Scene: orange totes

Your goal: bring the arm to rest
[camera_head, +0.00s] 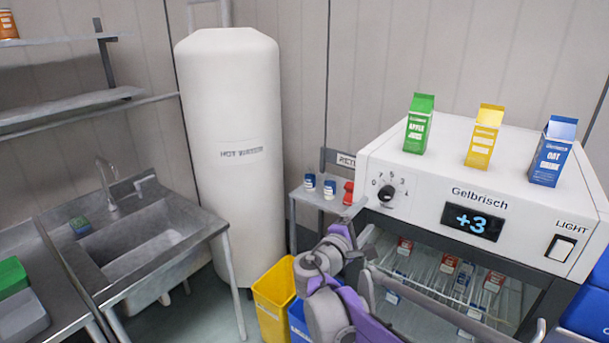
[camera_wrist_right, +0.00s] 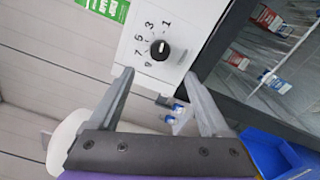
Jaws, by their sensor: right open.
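My right arm, purple and grey, reaches up from the bottom middle of the head view. Its gripper (camera_head: 360,223) is just left of the control panel of the white cooler, near the black dial (camera_head: 386,194). In the right wrist view the gripper (camera_wrist_right: 160,78) has its two fingers wide apart with nothing between them. The dial also shows beyond the fingertips in the wrist view (camera_wrist_right: 160,50), apart from them. My left gripper does not show.
The white cooler (camera_head: 428,186) carries green, yellow and blue cartons; its display reads +3. A small side table (camera_head: 318,200) holds small containers. Yellow (camera_head: 275,300) and blue bins stand below. A white hot water tank (camera_head: 235,190) and a sink (camera_head: 150,255) are at left.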

